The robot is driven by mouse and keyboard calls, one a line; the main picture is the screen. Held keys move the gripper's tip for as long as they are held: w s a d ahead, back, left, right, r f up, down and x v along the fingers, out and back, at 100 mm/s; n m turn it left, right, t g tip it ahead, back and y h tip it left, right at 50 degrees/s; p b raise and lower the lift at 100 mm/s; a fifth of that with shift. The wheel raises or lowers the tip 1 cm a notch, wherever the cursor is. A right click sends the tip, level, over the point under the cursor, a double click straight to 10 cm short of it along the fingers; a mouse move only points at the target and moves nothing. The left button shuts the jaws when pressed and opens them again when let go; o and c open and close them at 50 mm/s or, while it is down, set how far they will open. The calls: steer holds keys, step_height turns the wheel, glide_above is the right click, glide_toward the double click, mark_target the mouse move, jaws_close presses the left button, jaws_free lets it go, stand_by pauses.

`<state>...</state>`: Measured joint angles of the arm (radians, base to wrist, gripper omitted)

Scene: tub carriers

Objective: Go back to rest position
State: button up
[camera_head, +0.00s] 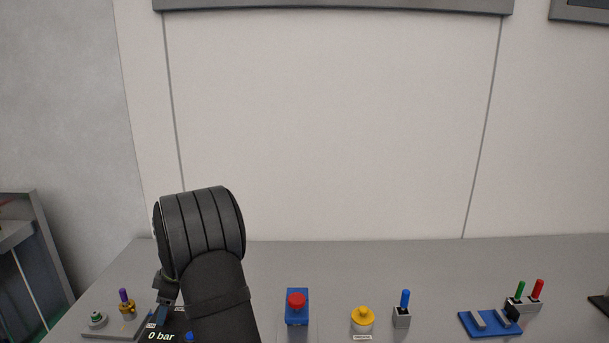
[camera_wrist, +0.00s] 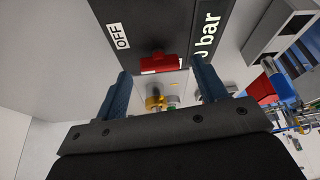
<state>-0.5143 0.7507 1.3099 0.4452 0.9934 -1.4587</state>
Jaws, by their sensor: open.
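My gripper (camera_wrist: 160,68) is open, with its two blue fingers apart in the wrist view. A red block (camera_wrist: 162,63) shows in the gap between the fingertips. I cannot tell whether a finger touches it. It sits at a dark panel (camera_wrist: 150,22) marked "OFF" and "bar". In the head view my arm bends down at the lower left, and the gripper (camera_head: 175,325) is partly hidden by the arm, over the dark panel reading "0 bar" (camera_head: 160,336).
On the grey table (camera_head: 400,262), right of my arm, stand a red button on a blue box (camera_head: 297,308), a yellow knob (camera_head: 363,319), a blue-handled switch (camera_head: 403,309) and a blue rack (camera_head: 489,323). A plate with fittings (camera_head: 103,325) lies left. Above the table is clear.

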steer(key=v, duration=1.6)
steer(key=a+f+m+h, duration=0.1)
steer(key=a+f+m, duration=0.1)
steer(key=f, duration=0.2)
steer(key=a+f+m+h, duration=0.1)
steer(key=a+f+m, duration=0.1)
steer(key=f, duration=0.3)
steer(key=a+f+m+h, duration=0.1)
steer(key=a+f+m, duration=0.1)
steer(key=a+f, duration=0.1)
steer(key=shift+s+f+m+t, duration=0.1)
steer(key=shift+f+m+t, duration=0.25)
steer(key=shift+f, duration=0.5)
steer(key=shift+s+a+f+m+h, duration=0.1)
steer(key=shift+s+f+m+h, duration=0.15)
steer(key=shift+f+h, duration=0.35)
